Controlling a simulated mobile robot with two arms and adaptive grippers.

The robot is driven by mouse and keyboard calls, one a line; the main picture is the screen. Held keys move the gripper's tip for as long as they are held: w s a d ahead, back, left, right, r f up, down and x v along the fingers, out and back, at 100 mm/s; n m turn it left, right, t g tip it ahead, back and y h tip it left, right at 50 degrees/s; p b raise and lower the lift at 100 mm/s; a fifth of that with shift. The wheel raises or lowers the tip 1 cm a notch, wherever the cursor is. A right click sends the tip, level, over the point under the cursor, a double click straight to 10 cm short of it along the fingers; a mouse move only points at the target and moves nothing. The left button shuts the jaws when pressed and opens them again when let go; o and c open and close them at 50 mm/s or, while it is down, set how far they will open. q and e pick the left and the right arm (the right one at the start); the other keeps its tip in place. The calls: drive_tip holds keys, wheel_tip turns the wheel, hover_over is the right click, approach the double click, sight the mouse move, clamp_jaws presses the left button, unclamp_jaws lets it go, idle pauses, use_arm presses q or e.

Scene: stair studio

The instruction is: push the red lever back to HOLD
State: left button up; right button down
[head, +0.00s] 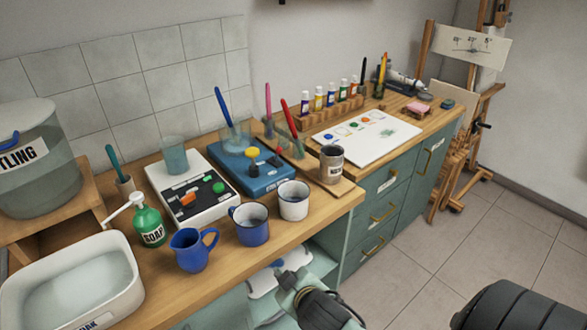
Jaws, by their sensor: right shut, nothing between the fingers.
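A white control box (193,188) stands on the wooden counter, left of centre. Labels on the face are too small to read, so I cannot tell which mark the lever is at. My right gripper (318,303) is at the bottom of the view, in front of the counter and below its top. It is shut and empty, well apart from the lever. My left gripper is not in view.
A blue mug (250,226), a blue jug (192,252) and a white cup (293,203) stand in front of the boxes. A blue device (250,177) is to the right. A soap bottle (149,226) and a white basin (62,282) are at left.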

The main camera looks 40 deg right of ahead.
drive_tip(key=w+r+n+t, duration=0.1)
drive_tip(key=w+r+t, duration=0.1)
drive_tip(key=r, duration=0.5)
drive_tip(key=w+r+n+t, duration=0.2)
drive_tip(key=w+r+t, duration=0.1)
drive_tip(key=r, duration=0.4)
drive_tip(key=w+r+n+t, duration=0.1)
drive_tip(key=w+r+t, duration=0.2)
drive_tip(key=r, duration=0.4)
drive_tip(key=shift+w+a+r+n, duration=0.1)
drive_tip(key=shift+w+r+n, duration=0.1)
drive_tip(key=shift+w+n, duration=0.4)
drive_tip(key=w+a+r+n+y, duration=0.4)
drive_tip(key=a+r+n+y, duration=0.7)
drive_tip(key=n+y, duration=0.6)
drive_tip(key=w+d+f+n+g+h, duration=0.45)
drive_tip(key=f+n+g, duration=0.35)
drive_tip(key=n, duration=0.3)
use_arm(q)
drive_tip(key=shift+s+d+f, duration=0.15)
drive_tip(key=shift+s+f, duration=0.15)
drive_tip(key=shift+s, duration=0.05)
use_arm(e)
drive_tip(key=d+f+m+g+h, duration=0.1)
drive_tip(key=d+h, duration=0.9)
drive_tip(key=d, duration=1.2)
drive_tip(key=shift+s+d+f+m+g, duration=0.2)
drive_tip(key=shift+f+m+g, duration=0.15)
drive_tip(key=shift+g, duration=0.25)
